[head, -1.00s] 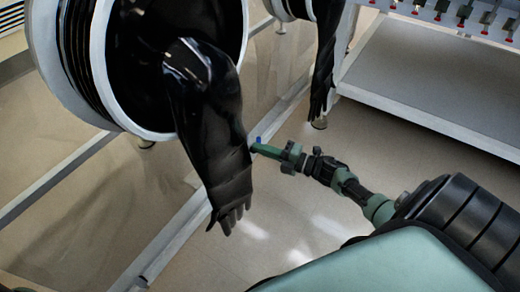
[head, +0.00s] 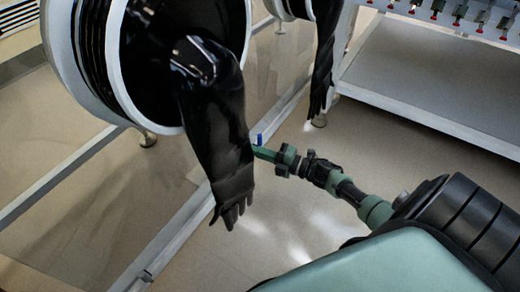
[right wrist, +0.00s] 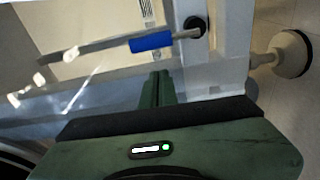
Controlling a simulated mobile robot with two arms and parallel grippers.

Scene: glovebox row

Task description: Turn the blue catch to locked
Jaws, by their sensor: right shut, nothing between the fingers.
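The blue catch (right wrist: 151,42) shows in the right wrist view as a blue sleeve on a thin metal rod. The rod runs sideways in that picture to a dark round mount (right wrist: 195,27) on a pale post. In the head view only a small blue bit of the catch (head: 259,138) shows beside the black glove. My right gripper (right wrist: 157,86) is shut and empty. Its fingertips point toward the catch and show just below it in the wrist view, apparently apart from it. It also shows in the head view (head: 257,152). My left gripper is not in view.
A long black glove (head: 222,140) hangs from a round white-rimmed port (head: 118,60), close to my right fingertips. A second glove (head: 324,60) hangs farther back. A white shelf unit (head: 430,85) stands at the right. A metal foot (right wrist: 290,53) stands on the floor.

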